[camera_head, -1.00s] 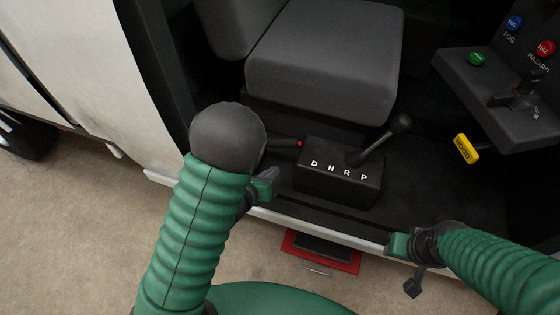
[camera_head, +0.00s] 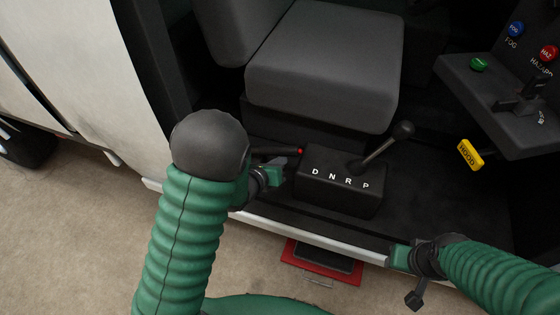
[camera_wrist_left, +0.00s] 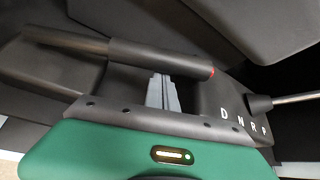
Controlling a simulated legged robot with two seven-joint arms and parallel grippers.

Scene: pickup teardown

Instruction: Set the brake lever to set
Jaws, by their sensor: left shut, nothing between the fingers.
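The brake lever (camera_head: 277,152) is a dark bar with a red tip, lying low beside the gear selector box, in front of the seat. In the left wrist view the lever (camera_wrist_left: 160,58) runs across the upper part, nearly level. My left gripper (camera_head: 283,163) is shut and empty just below the lever near its red tip. In the left wrist view its grey fingertips (camera_wrist_left: 160,78) reach the lever's lower edge; I cannot tell whether they touch. My right gripper (camera_head: 392,256) is by the door sill, and its finger opening is not clear.
The gear selector box (camera_head: 340,190), marked D N R P, stands just right of the lever, with its knobbed stick (camera_head: 385,148). The seat (camera_head: 325,65) is behind. A yellow hood handle (camera_head: 470,154) and dash controls are at right. A red-edged step (camera_head: 322,262) lies below the sill.

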